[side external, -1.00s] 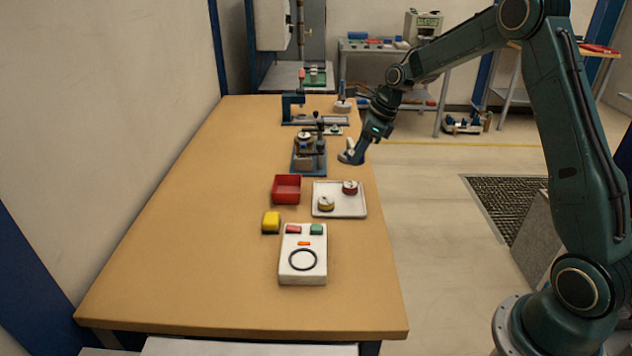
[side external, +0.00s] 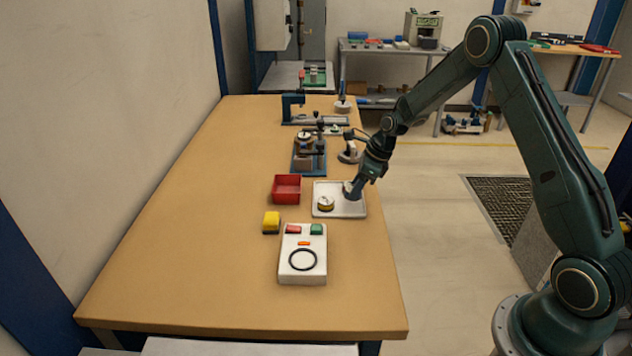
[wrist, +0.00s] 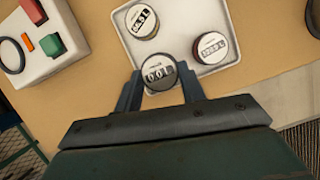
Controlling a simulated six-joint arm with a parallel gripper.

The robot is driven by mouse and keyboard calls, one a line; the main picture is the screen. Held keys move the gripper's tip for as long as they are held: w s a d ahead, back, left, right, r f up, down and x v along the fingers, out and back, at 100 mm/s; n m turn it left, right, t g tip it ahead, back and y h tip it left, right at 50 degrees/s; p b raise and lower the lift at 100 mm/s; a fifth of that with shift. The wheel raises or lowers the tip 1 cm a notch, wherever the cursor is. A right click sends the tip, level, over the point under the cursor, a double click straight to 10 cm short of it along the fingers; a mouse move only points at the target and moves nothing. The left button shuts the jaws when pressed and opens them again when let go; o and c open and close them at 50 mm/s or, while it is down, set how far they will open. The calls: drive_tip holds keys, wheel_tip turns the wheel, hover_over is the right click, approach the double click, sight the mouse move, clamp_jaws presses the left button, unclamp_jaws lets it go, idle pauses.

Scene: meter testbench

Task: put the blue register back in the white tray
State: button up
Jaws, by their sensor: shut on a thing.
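My gripper (side external: 351,192) is over the right part of the white tray (side external: 330,212) in the side view. In the wrist view my gripper (wrist: 160,88) is shut on a round register (wrist: 158,72) with a white face and a dark counter window. I take it for the blue register; its side colour barely shows. It overlaps the edge of the white tray (wrist: 184,24) there; its height above it is unclear. Two other registers lie in the tray: a yellow one (side external: 326,203), and one (wrist: 211,47) that my gripper mostly hides in the side view.
A red bin (side external: 286,188) stands left of the tray. A blue fixture (side external: 309,158) and a small stand (side external: 348,155) are behind. The table's left half is clear.

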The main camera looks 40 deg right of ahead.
drive_tip(key=shift+f, duration=1.8)
drive_tip(key=shift+f, duration=0.1)
drive_tip(key=o, duration=1.2)
drive_tip(key=shift+c, duration=0.2)
drive_tip(key=v, duration=1.2)
drive_tip(key=shift+s, duration=0.1)
